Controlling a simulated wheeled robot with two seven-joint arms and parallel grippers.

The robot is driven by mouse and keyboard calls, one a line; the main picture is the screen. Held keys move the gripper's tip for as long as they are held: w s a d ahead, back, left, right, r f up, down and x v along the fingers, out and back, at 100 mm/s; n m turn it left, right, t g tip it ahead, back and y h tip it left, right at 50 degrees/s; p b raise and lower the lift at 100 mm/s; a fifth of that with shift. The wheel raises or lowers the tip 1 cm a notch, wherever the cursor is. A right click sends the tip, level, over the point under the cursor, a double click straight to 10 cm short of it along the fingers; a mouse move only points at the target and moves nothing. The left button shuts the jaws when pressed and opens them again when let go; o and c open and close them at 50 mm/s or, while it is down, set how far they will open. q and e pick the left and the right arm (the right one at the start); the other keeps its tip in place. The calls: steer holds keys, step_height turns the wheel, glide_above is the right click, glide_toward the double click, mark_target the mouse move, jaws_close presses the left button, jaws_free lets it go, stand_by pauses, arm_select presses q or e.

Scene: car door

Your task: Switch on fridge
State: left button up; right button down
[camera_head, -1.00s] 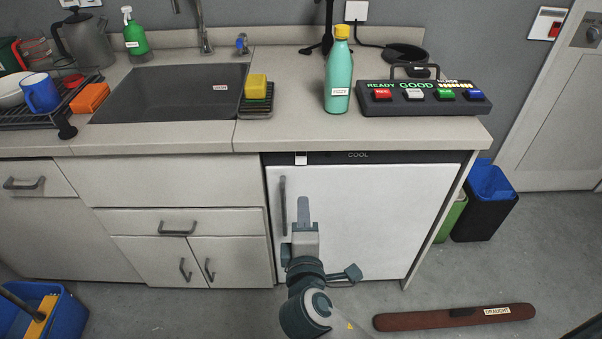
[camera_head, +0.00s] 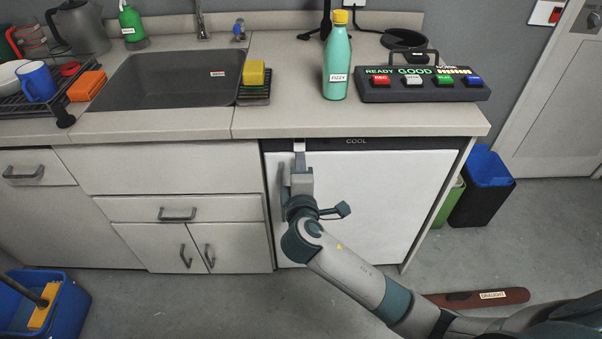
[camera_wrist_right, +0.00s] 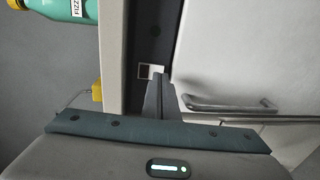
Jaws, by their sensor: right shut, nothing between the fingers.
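The fridge (camera_head: 385,195) stands under the counter with its white door shut. A dark strip marked COOL (camera_head: 357,142) runs along its top. A small white switch (camera_head: 299,145) sits on that strip near the left end. My right gripper (camera_head: 299,160) is shut and empty, its fingertips pointing up just below the switch. In the right wrist view the switch (camera_wrist_right: 150,71), pale with a dark square part, lies right at the fingertips (camera_wrist_right: 158,80). I cannot tell whether they touch. The fridge handle (camera_wrist_right: 230,105) is beside the fingers. My left gripper is not in view.
The counter edge (camera_head: 360,126) overhangs just above the strip. A bottle (camera_head: 337,65) and a button panel (camera_head: 423,88) stand on the counter. Bins (camera_head: 482,200) stand right of the fridge. A brown draught excluder (camera_head: 480,298) and a blue bucket (camera_head: 68,310) are on the floor.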

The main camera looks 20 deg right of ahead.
mark_target(299, 143)
steer(key=shift+x, duration=0.8)
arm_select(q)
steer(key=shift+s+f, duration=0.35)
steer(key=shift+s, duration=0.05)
arm_select(e)
steer(key=shift+w+d, duration=0.1)
steer(key=shift+w, duration=0.15)
steer(key=shift+w+b, duration=0.15)
steer(key=shift+b, duration=0.3)
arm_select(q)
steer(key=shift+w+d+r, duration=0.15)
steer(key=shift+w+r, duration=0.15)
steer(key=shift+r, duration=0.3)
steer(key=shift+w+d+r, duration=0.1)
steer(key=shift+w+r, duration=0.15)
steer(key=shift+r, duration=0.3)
arm_select(e)
steer(key=shift+f, duration=0.1)
